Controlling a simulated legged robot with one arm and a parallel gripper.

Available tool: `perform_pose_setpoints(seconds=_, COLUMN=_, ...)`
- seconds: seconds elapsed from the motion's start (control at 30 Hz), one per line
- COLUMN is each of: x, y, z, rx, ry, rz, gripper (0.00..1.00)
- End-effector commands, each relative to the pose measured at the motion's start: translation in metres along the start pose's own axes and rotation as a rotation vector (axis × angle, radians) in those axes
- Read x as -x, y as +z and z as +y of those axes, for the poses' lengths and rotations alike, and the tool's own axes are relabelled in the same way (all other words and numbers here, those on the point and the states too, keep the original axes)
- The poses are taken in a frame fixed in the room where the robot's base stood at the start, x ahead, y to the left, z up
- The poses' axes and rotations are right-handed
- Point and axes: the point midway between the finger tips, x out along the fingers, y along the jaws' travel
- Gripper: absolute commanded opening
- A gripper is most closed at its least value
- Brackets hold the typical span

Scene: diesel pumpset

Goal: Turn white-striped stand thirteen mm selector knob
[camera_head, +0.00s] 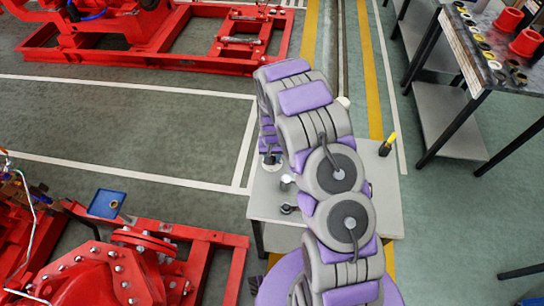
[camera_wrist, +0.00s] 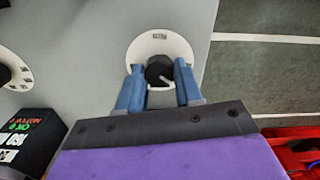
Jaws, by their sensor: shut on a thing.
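In the wrist view, my gripper's blue fingers (camera_wrist: 159,84) are shut on a black round knob (camera_wrist: 159,70), one finger on each side. The knob sits in the middle of a round white dial plate (camera_wrist: 160,45) with a small dark label at its far edge, too blurred to read. The plate is on the light grey top of a stand (camera_wrist: 85,50). In the head view, the grey stand (camera_head: 384,190) is partly hidden behind my arm. The knob and fingertips cannot be made out clearly there.
Another white dial with a dark knob (camera_wrist: 14,78) and a black box with lit text (camera_wrist: 28,140) are at left in the wrist view. A yellow-and-black object (camera_head: 387,145) stands on the stand. Red pump machinery (camera_head: 120,275) is lower left; a workbench (camera_head: 500,75) is upper right.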

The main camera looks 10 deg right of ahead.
Motion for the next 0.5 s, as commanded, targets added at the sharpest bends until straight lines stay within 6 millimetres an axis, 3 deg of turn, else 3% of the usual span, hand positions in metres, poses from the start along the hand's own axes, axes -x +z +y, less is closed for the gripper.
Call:
perform_pose_setpoints(seconds=0.27, x=0.0009, y=-0.0019, z=-0.0007, rx=0.000, ry=-0.001, rz=0.005, gripper=0.04)
perform_pose_setpoints(seconds=0.3, x=0.0009, y=-0.0019, z=-0.0007, rx=0.000, ry=-0.001, rz=0.005, gripper=0.38)
perform_pose_setpoints(seconds=0.5, x=0.0006, y=-0.0010, z=-0.0003, rx=0.000, ry=-0.001, rz=0.003, gripper=0.57)
